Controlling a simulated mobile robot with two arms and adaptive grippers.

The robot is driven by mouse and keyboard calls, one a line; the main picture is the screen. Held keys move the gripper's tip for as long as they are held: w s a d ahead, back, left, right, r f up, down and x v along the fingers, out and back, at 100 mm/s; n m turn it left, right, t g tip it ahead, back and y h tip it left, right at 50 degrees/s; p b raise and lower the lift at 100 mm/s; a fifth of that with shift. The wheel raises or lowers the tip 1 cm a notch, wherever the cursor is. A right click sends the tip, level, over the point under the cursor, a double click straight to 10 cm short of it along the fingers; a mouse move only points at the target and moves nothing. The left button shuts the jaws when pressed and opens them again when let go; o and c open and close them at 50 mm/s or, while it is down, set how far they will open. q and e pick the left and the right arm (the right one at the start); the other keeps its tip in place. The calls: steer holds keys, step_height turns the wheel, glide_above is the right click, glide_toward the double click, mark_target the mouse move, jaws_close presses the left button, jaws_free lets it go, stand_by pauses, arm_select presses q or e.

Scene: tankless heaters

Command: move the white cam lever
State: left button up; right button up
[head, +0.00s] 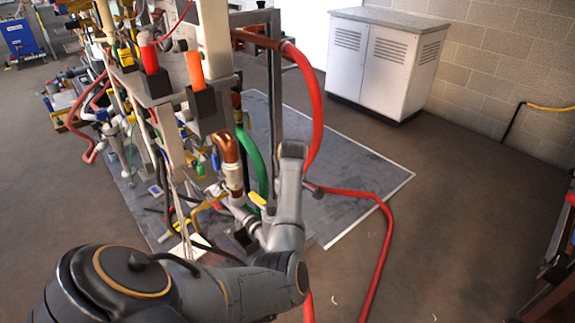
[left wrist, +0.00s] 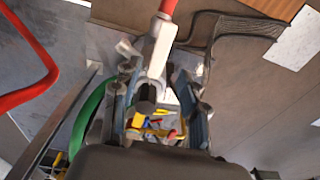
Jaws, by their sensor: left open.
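In the left wrist view, a white lever-shaped part (left wrist: 158,48), which looks like the white cam lever, stands near the end of a red hose (left wrist: 168,7). My left gripper (left wrist: 160,88) is open, with one finger on each side of the lower end of this part and of a dark round fitting (left wrist: 146,96). I cannot tell whether either finger touches them. I cannot pick out the lever there. My right gripper is not in view.
A dense pipe rack (head: 215,125) with valves and hoses stands at left in the head view. A red hose (head: 385,240) lies on the floor beside my arm. A green hose (left wrist: 88,117) runs close left of my gripper. The floor at right is mostly clear, before a white cabinet (head: 375,65).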

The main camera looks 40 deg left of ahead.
arm_select(q)
step_height(320, 180, up, 4)
steer(key=shift+d, duration=0.15)
stand_by(0.6)
